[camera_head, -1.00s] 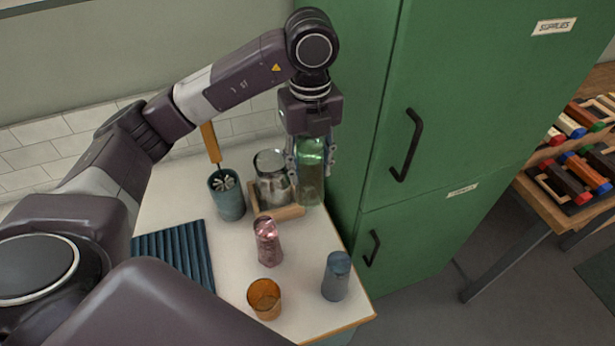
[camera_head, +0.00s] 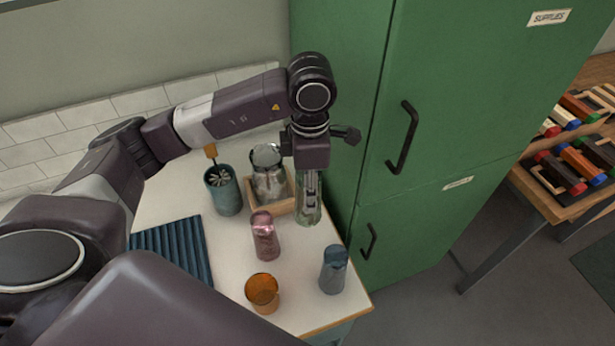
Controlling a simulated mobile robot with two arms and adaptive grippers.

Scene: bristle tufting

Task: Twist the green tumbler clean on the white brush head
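The green tumbler (camera_head: 304,214) is a clear, pale green glass at the right back of the counter, near the green cabinet. My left gripper (camera_head: 312,192) points down over it. The fingers overlap the glass, which appears held between them. Whether its base touches the counter is unclear. A teal cup (camera_head: 226,201) stands farther left, with a white bristled head (camera_head: 221,179) in its mouth and an orange handle (camera_head: 210,150) rising behind. I cannot see any brush inside the green tumbler. My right gripper is out of view.
A clear glass jar (camera_head: 268,180) stands in a wooden tray (camera_head: 282,208) just left of the tumbler. A pink tumbler (camera_head: 264,240), an amber cup (camera_head: 263,292) and a blue-grey tumbler (camera_head: 333,272) stand in front. A ribbed blue mat (camera_head: 172,252) lies left. The green cabinet (camera_head: 335,130) bounds the right.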

